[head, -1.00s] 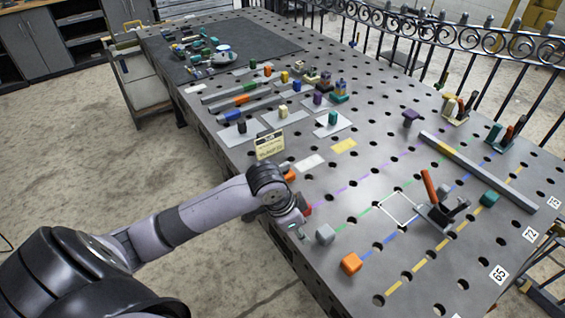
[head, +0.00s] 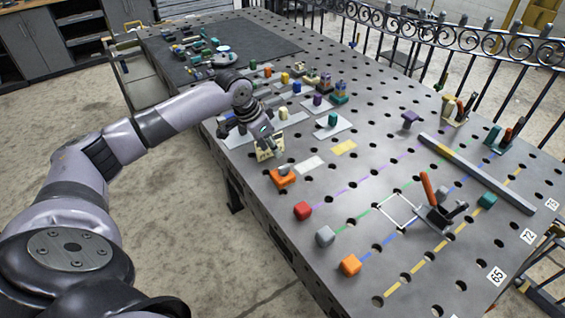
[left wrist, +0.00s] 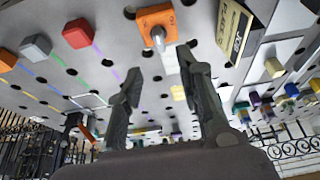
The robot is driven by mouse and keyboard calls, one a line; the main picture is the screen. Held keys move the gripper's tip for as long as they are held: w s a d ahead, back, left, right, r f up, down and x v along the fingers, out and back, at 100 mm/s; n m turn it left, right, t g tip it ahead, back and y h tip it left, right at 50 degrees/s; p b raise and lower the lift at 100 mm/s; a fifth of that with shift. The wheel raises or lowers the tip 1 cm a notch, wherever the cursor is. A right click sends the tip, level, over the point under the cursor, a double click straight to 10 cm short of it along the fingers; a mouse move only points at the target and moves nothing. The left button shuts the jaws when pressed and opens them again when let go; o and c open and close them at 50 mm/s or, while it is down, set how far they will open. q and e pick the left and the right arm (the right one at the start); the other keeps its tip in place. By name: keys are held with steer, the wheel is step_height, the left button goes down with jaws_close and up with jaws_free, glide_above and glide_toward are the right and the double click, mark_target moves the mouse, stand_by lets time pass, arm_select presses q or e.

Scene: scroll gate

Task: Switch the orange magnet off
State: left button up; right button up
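The orange magnet (head: 283,178) sits near the table's front edge, with a small grey lever or knob on it. It shows at the top middle of the left wrist view (left wrist: 155,20), the grey part (left wrist: 158,38) pointing toward the gap between my fingers. My left gripper (head: 266,138) is farther along the table, above and left of the magnet in the head view. Its fingers (left wrist: 158,63) are apart and empty in the left wrist view, not touching the magnet. My right gripper is not in view.
A yellow sign (head: 268,150) stands beside the left gripper. Red (head: 303,211), grey (head: 325,236) and orange (head: 350,265) blocks sit along the front edge. A toggle clamp with an orange handle (head: 428,187) stands farther right. Several pieces on plates lie behind the gripper.

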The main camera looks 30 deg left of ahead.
mark_target(284, 166)
arm_select(q)
steer(key=p+x, duration=0.1)
steer(key=x, duration=0.9)
steer(key=shift+w+f, duration=0.1)
steer(key=shift+f, duration=0.05)
jaws_close()
